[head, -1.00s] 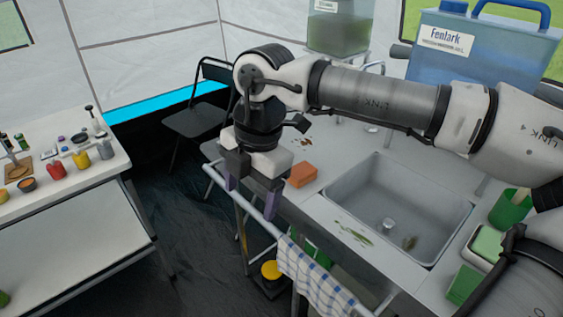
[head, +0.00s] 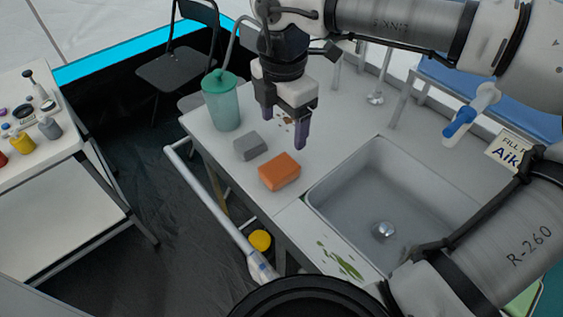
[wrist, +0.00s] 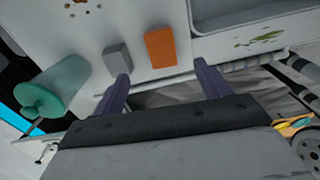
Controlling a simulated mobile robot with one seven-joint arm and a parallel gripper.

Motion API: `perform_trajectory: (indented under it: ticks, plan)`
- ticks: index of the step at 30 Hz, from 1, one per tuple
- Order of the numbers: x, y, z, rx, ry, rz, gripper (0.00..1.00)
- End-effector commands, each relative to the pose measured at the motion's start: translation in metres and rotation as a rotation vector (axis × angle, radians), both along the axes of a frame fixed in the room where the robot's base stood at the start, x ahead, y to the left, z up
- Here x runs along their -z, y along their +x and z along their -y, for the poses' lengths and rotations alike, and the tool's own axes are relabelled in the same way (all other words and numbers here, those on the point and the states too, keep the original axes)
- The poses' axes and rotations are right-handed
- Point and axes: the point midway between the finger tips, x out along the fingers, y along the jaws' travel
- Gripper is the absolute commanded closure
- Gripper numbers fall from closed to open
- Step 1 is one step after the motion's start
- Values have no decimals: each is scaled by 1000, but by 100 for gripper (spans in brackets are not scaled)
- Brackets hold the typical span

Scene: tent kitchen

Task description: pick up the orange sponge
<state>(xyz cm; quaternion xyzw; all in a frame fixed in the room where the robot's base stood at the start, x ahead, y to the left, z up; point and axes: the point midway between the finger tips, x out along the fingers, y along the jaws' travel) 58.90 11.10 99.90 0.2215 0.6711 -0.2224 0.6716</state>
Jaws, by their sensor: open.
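The orange sponge (head: 280,171) lies flat on the counter, just left of the sink. It also shows in the wrist view (wrist: 160,48), ahead of the fingertips and roughly between their lines. My gripper (head: 284,130) is open and empty, with its purple fingers pointing down. In the head view it appears just behind the sponge, and its fingers look clear of it. In the wrist view the gripper (wrist: 161,72) has a wide gap between its fingers. Its exact height above the counter is hard to tell.
A grey block (head: 250,146) lies close to the sponge's left. A green lidded tumbler (head: 222,105) stands behind it. The sink (head: 395,205) is to the right. A rail (head: 215,210) runs along the counter's front. Dark crumbs and a green smear mark the counter.

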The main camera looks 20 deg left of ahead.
Motion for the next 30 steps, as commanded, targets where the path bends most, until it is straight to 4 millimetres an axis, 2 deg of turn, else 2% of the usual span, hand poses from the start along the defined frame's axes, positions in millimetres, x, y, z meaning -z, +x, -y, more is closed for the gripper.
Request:
perform_trajectory:
  ticks: [3, 9, 16, 24, 30]
  plan:
    - [24, -1, -1, -3, 1, -4, 25]
    - [54, -1, -1, -2, 1, -2, 25]
    - [70, -4, -3, -4, 2, -3, 25]
    - [108, -9, -6, -2, 2, -2, 25]
    - [113, -9, -6, -1, 1, 0, 25]
